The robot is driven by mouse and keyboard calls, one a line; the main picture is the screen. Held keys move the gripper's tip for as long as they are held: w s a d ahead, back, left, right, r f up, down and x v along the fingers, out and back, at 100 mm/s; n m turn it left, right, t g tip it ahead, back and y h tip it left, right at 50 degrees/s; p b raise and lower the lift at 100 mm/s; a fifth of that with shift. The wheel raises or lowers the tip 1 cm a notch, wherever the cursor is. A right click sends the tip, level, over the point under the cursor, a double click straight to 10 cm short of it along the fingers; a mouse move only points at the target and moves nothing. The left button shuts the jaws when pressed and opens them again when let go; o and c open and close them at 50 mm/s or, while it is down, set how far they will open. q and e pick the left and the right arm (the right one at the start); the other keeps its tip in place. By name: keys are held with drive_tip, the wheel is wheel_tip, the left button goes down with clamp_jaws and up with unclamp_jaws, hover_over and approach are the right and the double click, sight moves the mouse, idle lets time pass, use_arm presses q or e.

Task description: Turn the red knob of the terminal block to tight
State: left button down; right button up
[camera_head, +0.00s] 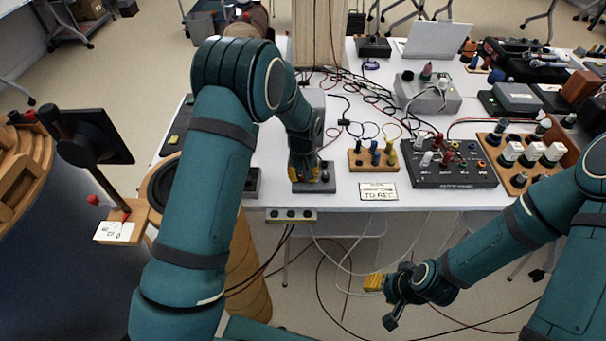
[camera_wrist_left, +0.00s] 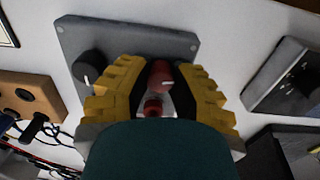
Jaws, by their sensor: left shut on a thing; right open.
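The terminal block is a grey plate (camera_head: 329,187) at the table's front edge in the head view. It also shows in the left wrist view (camera_wrist_left: 128,39), with a black knob (camera_wrist_left: 88,66) bearing a white mark. My left gripper (camera_head: 305,177) points down over the block. In the left wrist view its yellow fingers (camera_wrist_left: 160,88) are shut on the red knob (camera_wrist_left: 160,73) from both sides. A smaller red part shows just below the knob. The red knob is hidden in the head view. My right gripper (camera_head: 376,299) is open and empty, in front of the table.
A wooden block with coloured posts (camera_head: 360,162) stands right of the terminal block, near a label card (camera_head: 378,191). A black socket box (camera_head: 452,178) is further right. Cables lie behind. A power strip (camera_head: 290,215) hangs at the table's front edge.

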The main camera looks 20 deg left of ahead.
use_arm(q)
drive_tip(key=shift+s+m, duration=0.1)
drive_tip(key=shift+m, duration=1.4)
drive_tip(key=c, duration=1.1)
unclamp_jaws()
drive_tip(key=shift+o, duration=0.2)
drive_tip(key=shift+r, duration=0.1)
drive_tip(key=shift+r, duration=0.35)
wheel_tip(320, 180, up, 11)
